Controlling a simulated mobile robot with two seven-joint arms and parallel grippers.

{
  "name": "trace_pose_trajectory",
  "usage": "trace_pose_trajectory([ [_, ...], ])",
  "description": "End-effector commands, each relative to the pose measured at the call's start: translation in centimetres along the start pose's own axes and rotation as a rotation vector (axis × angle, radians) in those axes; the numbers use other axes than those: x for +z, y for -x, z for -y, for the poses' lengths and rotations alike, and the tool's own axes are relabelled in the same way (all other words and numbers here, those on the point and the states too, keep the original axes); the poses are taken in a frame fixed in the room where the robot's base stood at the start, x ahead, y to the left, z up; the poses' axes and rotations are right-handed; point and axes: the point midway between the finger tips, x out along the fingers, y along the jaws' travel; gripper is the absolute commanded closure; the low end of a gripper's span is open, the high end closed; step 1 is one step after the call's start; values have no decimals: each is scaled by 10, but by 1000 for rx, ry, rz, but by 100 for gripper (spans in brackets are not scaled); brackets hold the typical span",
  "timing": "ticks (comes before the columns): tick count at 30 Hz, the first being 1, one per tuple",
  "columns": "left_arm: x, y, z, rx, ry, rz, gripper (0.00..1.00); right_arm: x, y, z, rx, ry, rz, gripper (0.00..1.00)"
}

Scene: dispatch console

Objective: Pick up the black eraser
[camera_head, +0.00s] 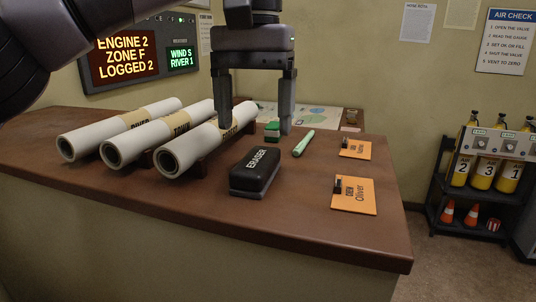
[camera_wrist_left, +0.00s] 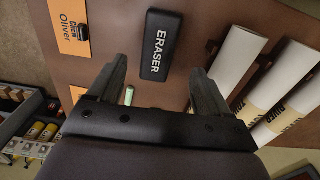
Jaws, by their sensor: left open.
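The black eraser (camera_head: 255,171) lies on the brown console top, with white "ERASER" lettering on its upper face. It also shows in the left wrist view (camera_wrist_left: 158,45), ahead of the fingers and roughly between their lines. My left gripper (camera_head: 256,128) points down over the console, behind the eraser in the head view. Its fingers are spread apart with nothing held between them. In the left wrist view its two fingers (camera_wrist_left: 158,85) stand apart, and the eraser lies beyond their tips. My right gripper is not in view.
Several rolled white tubes (camera_head: 186,138) lie left of the eraser, the nearest close to the left finger. A green marker (camera_head: 303,143) and a small green object (camera_head: 272,130) lie behind. Orange name cards (camera_head: 354,196) lie at right. The console front right is bare.

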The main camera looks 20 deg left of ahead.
Motion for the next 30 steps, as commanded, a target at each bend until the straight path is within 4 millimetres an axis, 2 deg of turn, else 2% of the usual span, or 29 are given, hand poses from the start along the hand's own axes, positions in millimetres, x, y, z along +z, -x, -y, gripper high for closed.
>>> trace_pose_trajectory([
  [8,0,-24,0,-1,-1,1,21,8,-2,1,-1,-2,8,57],
  [18,0,-68,-3,0,-1,-1,21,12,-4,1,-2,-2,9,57],
  [26,0,-71,-3,2,0,-1,21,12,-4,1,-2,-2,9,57],
  [27,0,-71,-3,1,0,-1,25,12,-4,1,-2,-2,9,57],
  [29,0,-71,-3,1,0,-1,44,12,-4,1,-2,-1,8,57],
  [30,0,-71,-3,1,0,-1,57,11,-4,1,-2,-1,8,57],
])
